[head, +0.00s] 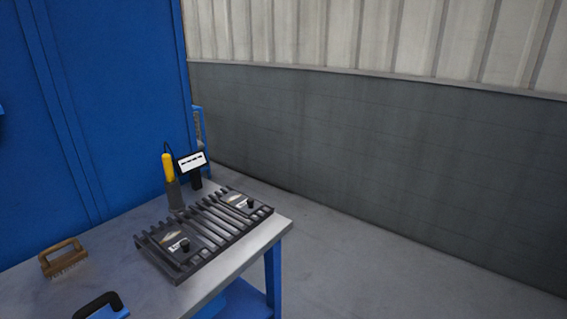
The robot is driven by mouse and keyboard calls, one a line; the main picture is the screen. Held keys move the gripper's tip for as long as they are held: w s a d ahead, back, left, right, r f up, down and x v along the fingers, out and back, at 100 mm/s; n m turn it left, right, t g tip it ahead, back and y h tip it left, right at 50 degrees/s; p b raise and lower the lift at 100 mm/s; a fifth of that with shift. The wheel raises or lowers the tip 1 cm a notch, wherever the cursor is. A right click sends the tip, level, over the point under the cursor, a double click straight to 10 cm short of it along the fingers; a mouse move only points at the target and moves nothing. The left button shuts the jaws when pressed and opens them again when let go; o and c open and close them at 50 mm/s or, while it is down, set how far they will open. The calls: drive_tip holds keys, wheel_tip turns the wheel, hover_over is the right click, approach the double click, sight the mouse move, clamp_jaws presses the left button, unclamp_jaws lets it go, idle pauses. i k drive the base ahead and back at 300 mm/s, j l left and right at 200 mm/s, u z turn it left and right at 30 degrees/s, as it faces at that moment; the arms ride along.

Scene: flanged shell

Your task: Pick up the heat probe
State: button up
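A device with a yellow grip (168,166) stands upright in a dark holder (175,194) near the back of the metal workbench; it looks like the heat probe. A thin dark cable curves from its top towards a black handheld meter (192,162) with a white display, just to its right. The meter stands upright and tilts slightly. My gripper is not in view, so its state and its distance from the probe do not show.
A dark slatted rack (205,232) with two labelled knobbed units lies in front of the probe. A wooden-handled brush (63,259) and a black-handled tool (98,306) lie on the workbench (115,240). A blue cabinet (100,100) stands behind. Open floor lies right.

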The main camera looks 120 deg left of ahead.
sight(167, 161)
drive_tip(key=u, duration=4.7)
drive_tip(key=l+u, duration=0.1)
drive_tip(key=u, duration=0.4)
drive_tip(key=i+l+u, duration=0.1)
drive_tip(key=u, duration=0.4)
drive_tip(key=l+u, duration=0.25)
drive_tip(key=u, duration=0.2)
